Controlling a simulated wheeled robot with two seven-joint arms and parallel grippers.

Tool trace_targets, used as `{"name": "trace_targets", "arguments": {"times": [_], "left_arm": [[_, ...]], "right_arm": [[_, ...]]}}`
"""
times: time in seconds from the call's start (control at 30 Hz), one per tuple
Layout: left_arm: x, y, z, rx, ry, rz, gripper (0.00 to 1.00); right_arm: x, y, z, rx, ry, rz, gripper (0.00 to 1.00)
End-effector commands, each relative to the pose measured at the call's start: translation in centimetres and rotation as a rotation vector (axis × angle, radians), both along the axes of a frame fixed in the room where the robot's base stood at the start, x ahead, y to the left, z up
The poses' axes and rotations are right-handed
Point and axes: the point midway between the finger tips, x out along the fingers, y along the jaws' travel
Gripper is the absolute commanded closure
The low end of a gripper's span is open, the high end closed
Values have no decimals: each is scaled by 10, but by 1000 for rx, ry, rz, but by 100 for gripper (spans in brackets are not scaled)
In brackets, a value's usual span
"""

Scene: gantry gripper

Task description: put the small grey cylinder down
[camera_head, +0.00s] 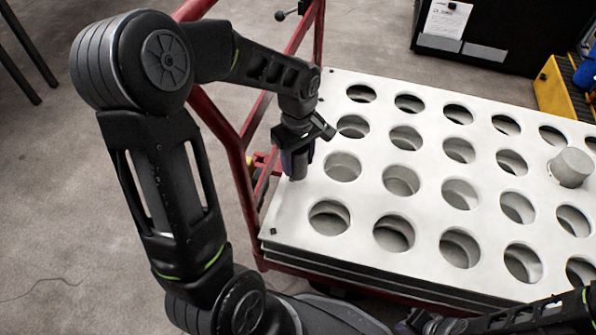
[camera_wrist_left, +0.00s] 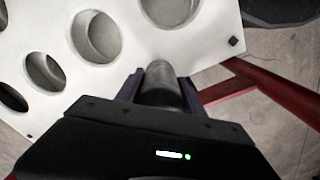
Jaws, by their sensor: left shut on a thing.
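My left gripper (camera_head: 296,165) is shut on the small grey cylinder (camera_wrist_left: 160,88), which shows between its two fingers in the left wrist view. In the head view the gripper points down at the left edge of the white plate (camera_head: 300,208), beside the left column of round holes. The fingers mostly hide the cylinder there. I cannot tell whether the cylinder touches the plate. In the wrist view its far end overlaps the plate's edge, near a hole (camera_wrist_left: 170,8). My right gripper is not clearly visible.
Another light grey cylinder (camera_head: 571,167) stands tilted in a hole at the plate's right. The other visible holes look empty. A red cart frame (camera_head: 232,140) runs along the plate's left side. A black case (camera_head: 490,35) and a yellow box (camera_head: 560,92) are behind.

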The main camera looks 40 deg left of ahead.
Motion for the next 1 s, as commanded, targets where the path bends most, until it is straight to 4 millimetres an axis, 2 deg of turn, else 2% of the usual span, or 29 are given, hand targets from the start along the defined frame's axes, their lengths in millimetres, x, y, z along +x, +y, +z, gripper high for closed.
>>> {"name": "trace_targets", "arguments": {"times": [0.13, 0.3, 0.4, 0.83, 0.87, 1.0], "left_arm": [[0, 0, -9, 0, 0, 0, 100], [0, 0, -36, 0, 2, 0, 100], [0, 0, -44, 0, -1, 0, 100], [0, 0, -49, 0, -1, 0, 100], [0, 0, -48, 0, 0, 0, 53], [0, 0, -48, -1, 0, 0, 42]], "right_arm": [[0, 0, -5, 0, -1, 0, 100], [2, 0, -16, -1, -5, -3, 100], [3, 0, -18, -1, -8, -4, 100], [3, 0, -21, -2, -9, -4, 100], [3, 0, -20, -2, -9, -4, 100], [3, 0, -20, -2, -9, -4, 100]]}}
